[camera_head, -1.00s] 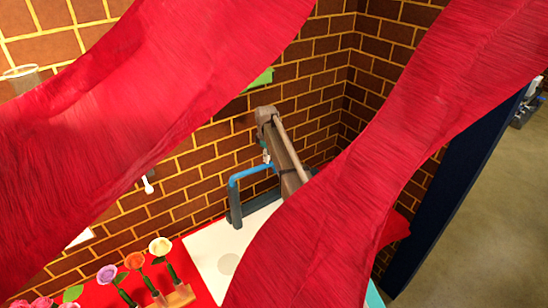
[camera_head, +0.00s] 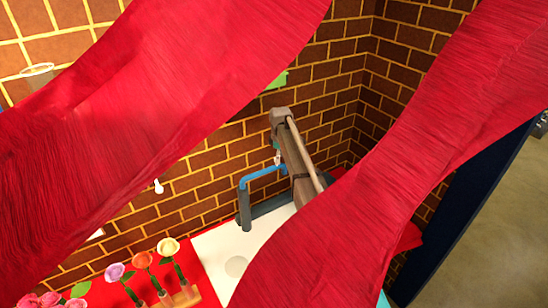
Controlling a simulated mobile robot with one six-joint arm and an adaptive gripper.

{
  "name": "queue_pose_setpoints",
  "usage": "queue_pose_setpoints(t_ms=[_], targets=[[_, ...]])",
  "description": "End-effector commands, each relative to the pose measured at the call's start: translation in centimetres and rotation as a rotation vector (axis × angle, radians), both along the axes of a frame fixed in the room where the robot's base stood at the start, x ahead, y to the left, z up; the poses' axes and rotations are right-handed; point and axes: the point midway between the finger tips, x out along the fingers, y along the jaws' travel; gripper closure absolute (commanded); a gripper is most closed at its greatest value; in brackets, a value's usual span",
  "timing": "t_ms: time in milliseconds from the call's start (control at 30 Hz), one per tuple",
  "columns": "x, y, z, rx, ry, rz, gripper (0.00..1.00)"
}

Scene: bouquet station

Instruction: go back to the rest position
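My gripper cannot be made out; no fingertips show in the head view. A grey-brown jointed bar (camera_head: 297,158) stands slanted near the back wall, and I cannot tell whether it is part of my arm. Its lower end is hidden behind a red cloth strip. A blue bent bar with a dark upright (camera_head: 244,205) is beside it, over a white board (camera_head: 215,250).
Two wide red strips, left (camera_head: 150,90) and right (camera_head: 400,170), hang close to the camera and cover much of the view. Purple (camera_head: 114,271), orange (camera_head: 142,260) and cream (camera_head: 168,246) flowers stand in a wooden holder (camera_head: 187,297) on the red table. Brick walls (camera_head: 330,95) enclose the back.

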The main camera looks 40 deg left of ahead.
Motion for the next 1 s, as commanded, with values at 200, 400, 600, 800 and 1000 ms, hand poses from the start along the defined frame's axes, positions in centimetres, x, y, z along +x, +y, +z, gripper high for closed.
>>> queue_pose_setpoints(t_ms=[200, 400, 600, 800, 1000], targets=[[-0.8, 0.6, 0.0, 0.001, 0.004, 0.009, 0.30], [-1.1, 0.8, 0.0, 0.000, 0.004, 0.012, 0.30], [-1.2, 0.9, 0.0, 0.001, 0.006, 0.014, 0.30], [-0.9, -1.1, -0.2, 0.001, 0.006, -0.024, 0.30], [0.0, -7.5, -0.8, 0.001, 0.005, -0.152, 0.30]])
